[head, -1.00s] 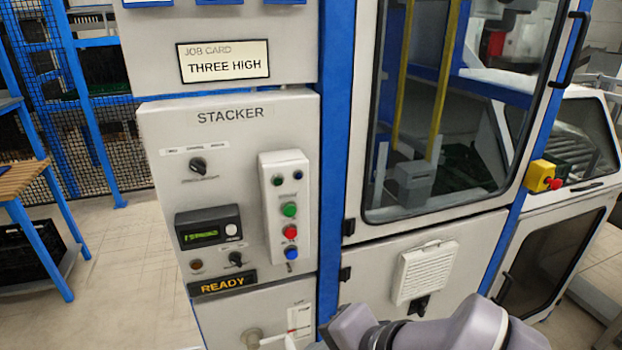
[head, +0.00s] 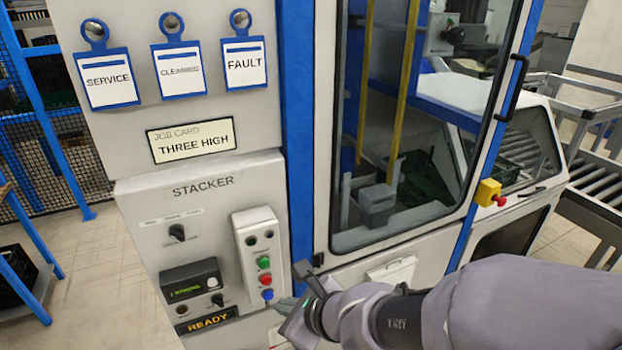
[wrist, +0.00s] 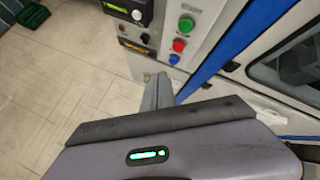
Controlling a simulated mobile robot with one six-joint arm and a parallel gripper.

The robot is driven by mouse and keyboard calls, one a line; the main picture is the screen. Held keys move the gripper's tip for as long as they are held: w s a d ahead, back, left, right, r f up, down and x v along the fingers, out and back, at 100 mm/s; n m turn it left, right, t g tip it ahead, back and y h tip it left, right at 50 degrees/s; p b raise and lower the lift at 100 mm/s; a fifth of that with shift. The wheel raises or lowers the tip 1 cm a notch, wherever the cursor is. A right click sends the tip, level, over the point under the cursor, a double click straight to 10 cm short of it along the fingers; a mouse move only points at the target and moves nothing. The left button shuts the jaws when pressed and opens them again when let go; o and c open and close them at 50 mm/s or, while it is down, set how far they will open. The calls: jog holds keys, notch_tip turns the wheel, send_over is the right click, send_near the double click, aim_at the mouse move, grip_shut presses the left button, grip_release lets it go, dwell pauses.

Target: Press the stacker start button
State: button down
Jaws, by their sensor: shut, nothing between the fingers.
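The stacker panel (head: 140,215) is a light grey box with a READY display at its bottom. A raised button strip on its right carries a green button (head: 263,262), a red button (head: 265,280) and a blue button (head: 267,294) in a column. In the wrist view the green (wrist: 186,24), red (wrist: 179,45) and blue (wrist: 174,59) buttons also show. Their labels are too small to read. My gripper (head: 285,302) is beside the blue button in the head view; its fingers (wrist: 158,90) are shut and empty, below the buttons in the wrist view. I cannot tell whether they touch anything.
A job card (head: 191,143) reads THREE HIGH. Service, cleaning and fault tags (head: 245,65) hang above it. A glazed guard door (head: 420,130) stands right of a blue post (head: 297,130). A red-and-yellow emergency stop (head: 489,193) is farther right. Open floor lies to the left.

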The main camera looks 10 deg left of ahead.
aim_at(264, 264)
jog(key=w+a+p, duration=0.2)
jog(key=w+a, duration=0.2)
jog(key=w, duration=0.3)
jog(key=shift+a, duration=0.15)
dwell(1.9)
jog(key=shift+w+a, duration=0.2)
jog(key=shift+w, duration=0.1)
